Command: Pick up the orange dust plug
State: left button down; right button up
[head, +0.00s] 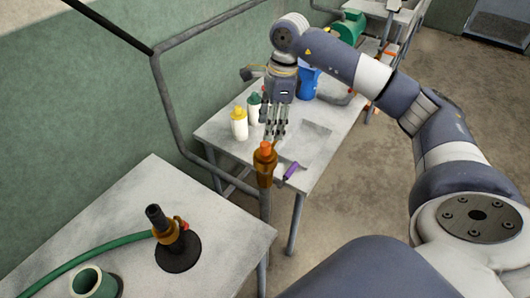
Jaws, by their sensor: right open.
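The orange dust plug (265,147) sits on top of a brass-coloured fitting (264,167) at the upper end of a grey vertical pipe. My right gripper (275,134) points down, open and empty, with its fingertips just above and slightly right of the plug in the picture. I cannot tell how large the gap in depth is between them. My left gripper is not in view.
A grey table (323,135) behind holds a yellow-capped bottle (239,124), a green-capped bottle (254,108), a blue container (308,82) and a purple-handled tool (292,171). The near table (130,205) holds a black-based fitting (178,250) and a green hose (90,256). A bent pipe (165,90) runs along the wall.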

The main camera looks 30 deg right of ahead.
aim_at(265, 143)
jog(key=shift+w+a+f, duration=0.1)
jog(key=shift+a+f, duration=0.1)
jog(key=shift+f, duration=0.85)
jog(key=shift+a+f+p, duration=0.2)
jog(key=shift+f+p, duration=0.35)
jog(key=shift+p, duration=0.1)
jog(key=f, duration=0.1)
jog(key=a+f+p, duration=0.1)
jog(key=f, duration=0.1)
jog(key=shift+f+p, duration=0.25)
jog(key=shift+p, duration=0.05)
jog(key=shift+f, duration=0.4)
jog(key=shift+c, duration=0.6)
grip_shut()
